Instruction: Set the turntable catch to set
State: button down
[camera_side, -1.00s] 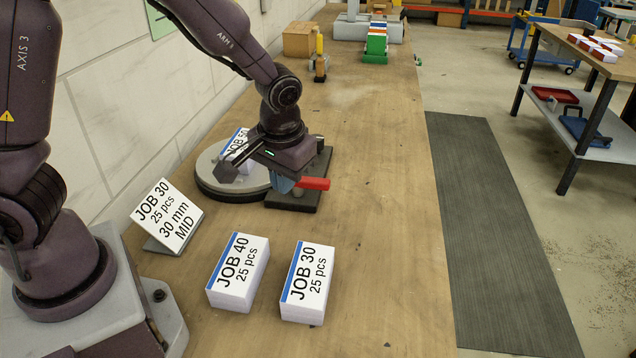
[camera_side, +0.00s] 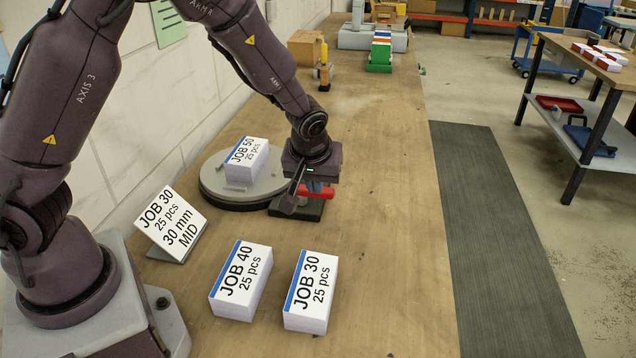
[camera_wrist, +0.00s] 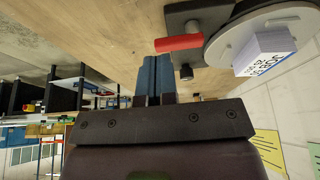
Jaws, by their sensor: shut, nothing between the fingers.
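The round grey turntable (camera_side: 262,190) stands on the bench with the JOB 50 stack (camera_side: 246,160) on it. Beside its right edge is the catch, a dark base (camera_side: 312,212) with a red lever (camera_side: 325,194). The lever points right in the side view and is partly hidden by my gripper.
The JOB 40 stack (camera_side: 240,281) and JOB 30 stack (camera_side: 311,292) lie at the front. A JOB 30 sign (camera_side: 172,224) leans left of them. A yellow-topped tool (camera_side: 324,70) and a green block (camera_side: 380,58) stand farther back. The bench's right side is clear.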

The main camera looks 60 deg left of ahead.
jog(key=x, duration=0.9)
jog(key=shift+s, duration=0.1)
jog(key=shift+w+a+r, duration=0.15)
jog(key=shift+w+a, duration=1.2)
jog(key=shift+w, duration=0.05)
